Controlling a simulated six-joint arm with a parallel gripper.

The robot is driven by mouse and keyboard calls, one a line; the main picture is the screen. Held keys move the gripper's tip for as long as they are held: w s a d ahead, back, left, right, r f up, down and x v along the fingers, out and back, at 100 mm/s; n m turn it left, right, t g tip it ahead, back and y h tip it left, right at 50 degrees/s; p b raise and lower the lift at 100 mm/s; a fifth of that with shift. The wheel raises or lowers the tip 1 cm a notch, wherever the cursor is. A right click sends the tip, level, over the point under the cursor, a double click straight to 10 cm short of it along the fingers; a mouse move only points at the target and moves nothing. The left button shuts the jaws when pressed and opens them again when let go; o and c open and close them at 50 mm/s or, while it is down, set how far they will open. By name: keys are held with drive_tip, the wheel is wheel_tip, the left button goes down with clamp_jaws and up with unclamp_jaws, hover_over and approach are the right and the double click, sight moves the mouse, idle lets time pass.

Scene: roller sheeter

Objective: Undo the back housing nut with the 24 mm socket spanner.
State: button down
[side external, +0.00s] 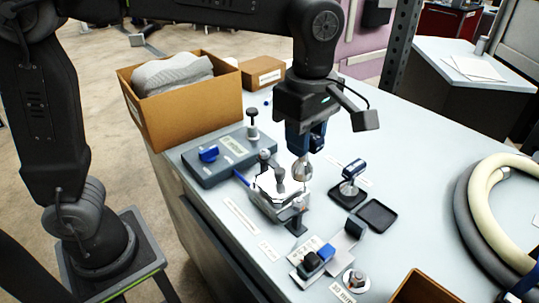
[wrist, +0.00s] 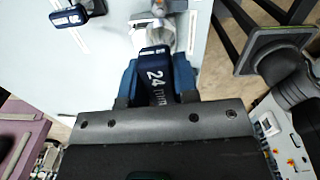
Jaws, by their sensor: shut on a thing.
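My gripper (side external: 306,145) is shut on the dark blue handle of the 24 mm socket spanner (wrist: 156,72), whose "24 mm" marking shows between the blue fingers in the wrist view. The spanner's round metal end (side external: 303,170) hangs just below the fingers, beside the right of the metal housing (side external: 268,205). Dark upright parts (side external: 280,180) stand on the housing, and I cannot tell which is the back nut. In the wrist view the metal end (wrist: 165,22) lies near bright metal parts. Whether it touches a nut is unclear.
Another blue-handled tool (side external: 353,170) stands on a black base to the right, beside an empty black tray (side external: 377,215). A grey unit with a blue knob (side external: 208,153) lies left. A loose nut (side external: 355,280) sits in front. Hoses (side external: 470,215) lie right; a cardboard box (side external: 190,120) stands behind.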

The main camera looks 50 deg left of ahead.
drive_tip(key=w+a+n, duration=0.4)
drive_tip(key=a+n, duration=0.1)
drive_tip(key=a, duration=1.1)
hover_over(264, 151)
drive_tip(key=shift+f, duration=2.5)
drive_tip(key=m, duration=1.1)
drive_tip(key=shift+m, duration=0.4)
drive_tip(key=shift+f, duration=1.4)
